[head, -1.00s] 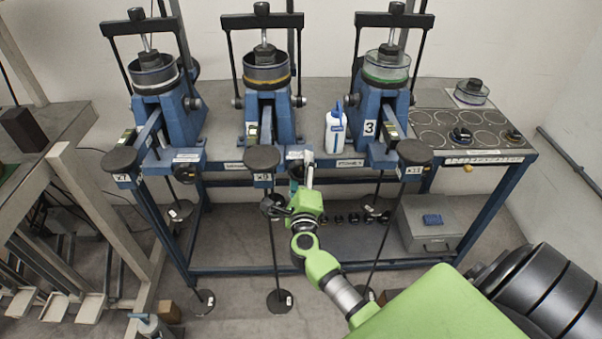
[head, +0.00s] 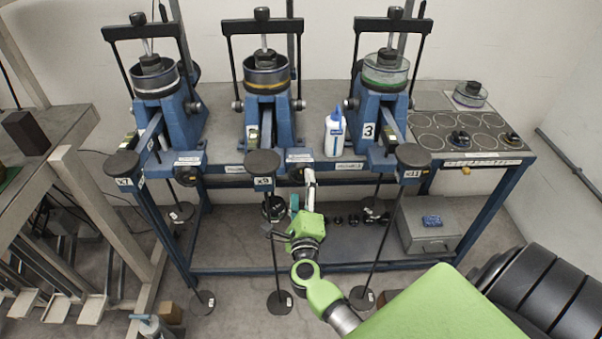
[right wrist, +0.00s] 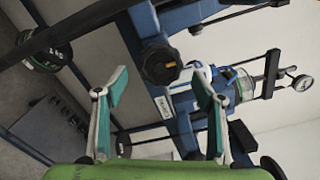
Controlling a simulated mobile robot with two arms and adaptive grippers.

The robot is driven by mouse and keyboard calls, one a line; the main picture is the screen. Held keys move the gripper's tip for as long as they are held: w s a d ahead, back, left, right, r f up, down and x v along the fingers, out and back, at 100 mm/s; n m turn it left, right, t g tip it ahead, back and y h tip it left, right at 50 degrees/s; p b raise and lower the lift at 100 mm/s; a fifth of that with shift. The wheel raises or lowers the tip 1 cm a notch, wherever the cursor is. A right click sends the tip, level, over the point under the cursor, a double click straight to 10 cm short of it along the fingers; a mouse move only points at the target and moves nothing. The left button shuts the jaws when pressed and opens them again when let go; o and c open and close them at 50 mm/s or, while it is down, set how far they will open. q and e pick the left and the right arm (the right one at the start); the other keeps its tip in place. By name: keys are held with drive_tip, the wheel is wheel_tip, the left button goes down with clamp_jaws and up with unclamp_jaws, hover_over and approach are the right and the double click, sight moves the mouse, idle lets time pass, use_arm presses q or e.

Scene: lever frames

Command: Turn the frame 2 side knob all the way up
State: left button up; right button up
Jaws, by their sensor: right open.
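Frame 2 (head: 266,120), the middle blue lever frame with a yellow-ringed cup, stands on the bench. A black scalloped knob (right wrist: 160,63) shows in the right wrist view, on a blue part beside a white label. My right gripper (head: 302,196) is below that edge. In the right wrist view its teal-padded fingers (right wrist: 161,82) are wide open, on either side of the knob's direction, with nothing held. My left gripper is out of view.
Frame 1 (head: 170,112) stands left and frame 3 (head: 377,112) right. A white bottle (head: 334,137) stands between frames 2 and 3. Hanging rods with weights (head: 279,301) are close below the bench. A grey box (head: 428,225) sits on the lower shelf.

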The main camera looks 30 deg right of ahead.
sight(301, 177)
drive_tip(key=shift+a+r+n+p, duration=0.1)
drive_tip(key=shift+n+p, duration=0.2)
drive_tip(key=s+n+p, duration=0.1)
drive_tip(key=n+p, duration=0.1)
drive_tip(key=n, duration=0.1)
drive_tip(key=s+a+n+p, duration=0.1)
drive_tip(key=n+p, duration=0.1)
drive_tip(key=n, duration=0.2)
drive_tip(key=s+n+p, duration=0.1)
drive_tip(key=n+p, duration=0.1)
drive_tip(key=n, duration=0.2)
drive_tip(key=shift+s+a, duration=0.1)
drive_tip(key=shift+a, duration=0.25)
drive_tip(key=b+x, duration=0.4)
drive_tip(key=x, duration=0.5)
drive_tip(key=shift+w+d, duration=0.1)
drive_tip(key=shift+w, duration=0.25)
drive_tip(key=shift+c, duration=0.3)
drive_tip(key=c, duration=0.6)
drive_tip(key=shift+s, duration=0.1)
drive_tip(key=c, duration=0.8)
drive_tip(key=shift+f, duration=0.25)
